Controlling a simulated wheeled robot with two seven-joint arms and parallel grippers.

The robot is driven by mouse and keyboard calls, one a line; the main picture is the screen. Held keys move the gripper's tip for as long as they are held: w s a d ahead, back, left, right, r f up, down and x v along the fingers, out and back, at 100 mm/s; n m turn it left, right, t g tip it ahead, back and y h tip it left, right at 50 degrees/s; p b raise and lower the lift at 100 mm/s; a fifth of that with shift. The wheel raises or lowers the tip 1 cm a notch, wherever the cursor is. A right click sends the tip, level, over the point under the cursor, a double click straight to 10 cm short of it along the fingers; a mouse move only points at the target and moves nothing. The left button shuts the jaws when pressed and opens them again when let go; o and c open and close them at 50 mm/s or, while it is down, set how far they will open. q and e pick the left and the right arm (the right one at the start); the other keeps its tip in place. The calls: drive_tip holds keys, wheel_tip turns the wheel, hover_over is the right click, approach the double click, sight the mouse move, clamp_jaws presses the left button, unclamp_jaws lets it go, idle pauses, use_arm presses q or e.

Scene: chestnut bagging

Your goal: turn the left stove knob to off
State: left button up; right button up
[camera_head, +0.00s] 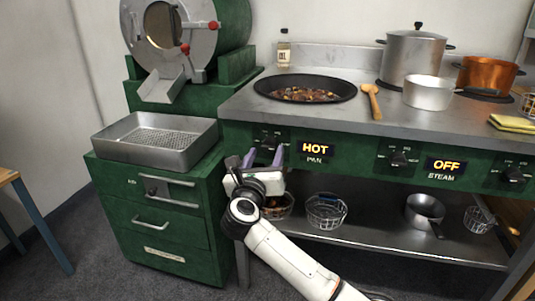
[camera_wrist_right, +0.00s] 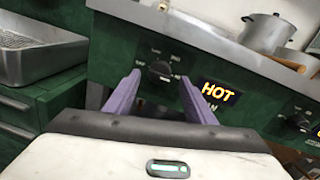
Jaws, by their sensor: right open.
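The left stove knob (camera_wrist_right: 160,71) is a black dial on the green front panel, left of the lit "HOT" PAN sign (camera_head: 315,149). In the head view the knob (camera_head: 268,141) shows just above my right gripper. My right gripper (camera_head: 263,157) is open, its purple fingers pointing at the panel. In the right wrist view its fingertips (camera_wrist_right: 158,75) stand apart on either side of the knob, and I see no contact. My left gripper is not in view.
A pan of chestnuts (camera_head: 306,89) sits on the stove top above, with a wooden spoon (camera_head: 372,101) beside it. A steel tray (camera_head: 155,140) stands on the green cabinet at left. Another knob (camera_head: 399,159) lies further right. Wire baskets (camera_head: 326,211) are on the shelf below.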

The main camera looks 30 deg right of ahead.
sight(269, 146)
drive_tip(key=shift+x, duration=1.4)
